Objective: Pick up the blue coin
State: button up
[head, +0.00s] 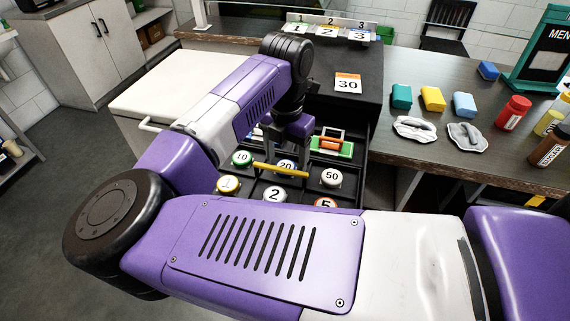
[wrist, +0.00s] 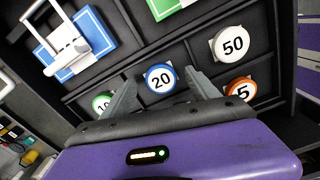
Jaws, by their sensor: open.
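The blue coin is a round white disc with a blue rim and "20" on it (wrist: 160,78). It lies in a middle compartment of the black open drawer (wrist: 135,32). In the head view the blue coin (head: 286,164) is partly hidden behind a yellow bar. My gripper (wrist: 161,85) is open and empty, with one finger on each side of the coin in the wrist view. How high the fingertips are above the coin I cannot tell. In the head view my gripper (head: 296,128) is over the drawer, its fingertips largely hidden.
Neighbouring compartments hold a green "10" coin (head: 242,158), a "50" coin (head: 331,177), an orange "5" coin (wrist: 240,90), a yellow coin (head: 228,184) and a "2" coin (head: 273,194). Blue notes under a clip (wrist: 75,45) lie beyond. Drawer dividers stand close around the fingers.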

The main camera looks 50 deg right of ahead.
aim_at(286, 165)
jog(key=shift+f, duration=0.55)
jog(key=c, duration=1.4)
jog(key=shift+c, duration=0.2)
notch_tip(286, 165, up, 20)
jog(key=b, duration=0.2)
